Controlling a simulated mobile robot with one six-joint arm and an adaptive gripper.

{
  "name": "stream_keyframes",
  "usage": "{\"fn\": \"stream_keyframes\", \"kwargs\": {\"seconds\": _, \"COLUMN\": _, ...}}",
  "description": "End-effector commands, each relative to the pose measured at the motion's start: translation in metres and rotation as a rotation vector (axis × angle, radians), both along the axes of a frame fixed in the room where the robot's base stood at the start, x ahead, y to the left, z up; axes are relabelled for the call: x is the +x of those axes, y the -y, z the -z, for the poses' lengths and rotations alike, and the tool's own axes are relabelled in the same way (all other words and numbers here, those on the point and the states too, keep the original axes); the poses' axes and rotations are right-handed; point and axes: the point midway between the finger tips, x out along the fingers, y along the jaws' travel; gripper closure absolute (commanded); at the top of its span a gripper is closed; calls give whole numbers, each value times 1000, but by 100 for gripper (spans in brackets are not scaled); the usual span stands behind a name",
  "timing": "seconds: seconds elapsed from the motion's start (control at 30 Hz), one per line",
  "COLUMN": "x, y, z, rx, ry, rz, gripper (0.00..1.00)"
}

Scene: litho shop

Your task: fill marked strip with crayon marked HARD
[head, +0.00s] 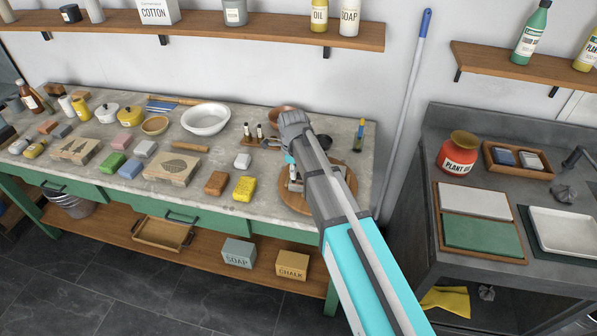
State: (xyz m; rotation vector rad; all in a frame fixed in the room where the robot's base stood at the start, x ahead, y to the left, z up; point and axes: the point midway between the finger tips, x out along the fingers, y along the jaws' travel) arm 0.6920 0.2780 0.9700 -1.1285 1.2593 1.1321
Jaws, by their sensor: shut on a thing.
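My arm reaches over the right end of the stone-topped bench (225,205), and my gripper (289,158) is at its far end, largely hidden behind the arm links. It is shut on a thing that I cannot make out. Dark crayons with pale labels (259,131) stand upright in a small wooden rack (252,141), just left of the gripper; their lettering is too small to read. Below the arm, a round wooden board (346,186) carries a grey slab (296,186), mostly covered by the arm. I cannot see a marked strip.
A yellow block (244,188), a brown block (216,183) and a white block (243,161) lie left of the board. A brown bowl (275,113) and a jar with a brush (359,138) stand behind. A blue-tipped pole (405,120) leans between bench and sink counter.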

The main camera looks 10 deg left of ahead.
Motion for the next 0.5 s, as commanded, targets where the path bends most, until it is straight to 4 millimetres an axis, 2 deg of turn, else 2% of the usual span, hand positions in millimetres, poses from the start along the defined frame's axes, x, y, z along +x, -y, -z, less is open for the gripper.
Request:
{"fn": "stream_keyframes", "kwargs": {"seconds": 0.2, "x": 1, "y": -11, "z": 0, "rx": 0, "ry": 0, "rz": -1, "gripper": 100}}
{"fn": "stream_keyframes", "kwargs": {"seconds": 0.5, "x": 1, "y": -12, "z": 0, "rx": 0, "ry": 0, "rz": 0, "gripper": 100}}
